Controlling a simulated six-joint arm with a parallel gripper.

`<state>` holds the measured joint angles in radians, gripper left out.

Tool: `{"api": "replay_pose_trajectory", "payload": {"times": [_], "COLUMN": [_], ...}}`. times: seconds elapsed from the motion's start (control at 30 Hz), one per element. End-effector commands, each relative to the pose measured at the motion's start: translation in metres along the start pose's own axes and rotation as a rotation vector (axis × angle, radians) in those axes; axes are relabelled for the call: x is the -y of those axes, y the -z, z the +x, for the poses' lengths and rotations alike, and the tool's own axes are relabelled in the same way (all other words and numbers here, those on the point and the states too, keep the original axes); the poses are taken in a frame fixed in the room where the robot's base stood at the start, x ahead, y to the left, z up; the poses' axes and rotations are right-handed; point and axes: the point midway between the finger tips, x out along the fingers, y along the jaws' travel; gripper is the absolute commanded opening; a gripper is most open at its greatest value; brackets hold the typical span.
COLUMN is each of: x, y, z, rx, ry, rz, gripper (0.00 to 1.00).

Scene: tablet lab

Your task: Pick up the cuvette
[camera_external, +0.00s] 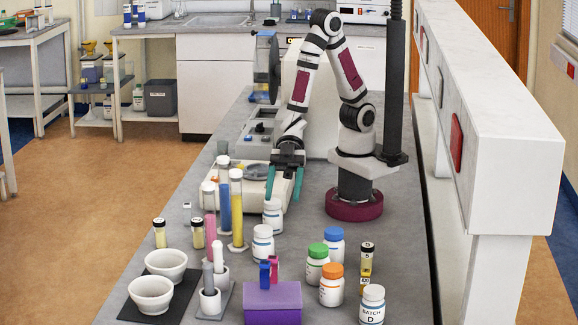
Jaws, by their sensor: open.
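A purple block (271,303) stands at the near middle of the bench. A small blue upright piece (265,274) and a pink-red one (274,265) stand at its top; they look like cuvettes, but they are too small to be sure. My gripper (284,190) points down farther back on the bench, beside a white balance-like device (230,182). Its two teal fingers are apart, with nothing seen between them. It is well behind the purple block and clear of it.
White bottles with blue, green and orange caps (331,285) stand right of the block. Tall coloured cylinders (237,215) and a white bottle (263,244) stand left and behind. Mortars with pestles (211,300) and white bowls (152,294) are at the near left.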

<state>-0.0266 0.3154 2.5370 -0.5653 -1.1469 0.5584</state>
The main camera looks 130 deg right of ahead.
Motion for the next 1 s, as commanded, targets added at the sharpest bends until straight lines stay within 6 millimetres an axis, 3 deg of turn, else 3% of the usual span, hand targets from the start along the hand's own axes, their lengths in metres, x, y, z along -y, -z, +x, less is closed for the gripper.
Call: {"api": "replay_pose_trajectory", "payload": {"times": [0.03, 0.1, 0.2, 0.5, 0.9, 1.0], "x": [0.000, 0.000, -0.001, 0.000, -0.001, -0.001], "y": [-0.016, -0.030, -0.037, -0.037, -0.038, -0.038], "z": [0.006, 0.012, 0.022, 0.102, 0.167, 0.173], "rx": [0.007, 0.004, 0.000, -0.002, -0.001, 0.000], "ry": [0.000, 0.000, -0.001, -0.001, -0.003, -0.004], "rz": [0.005, 0.003, -0.004, -0.006, -0.006, -0.005], "gripper": [0.65, 0.65, 0.65, 0.65, 0.65, 0.65]}}
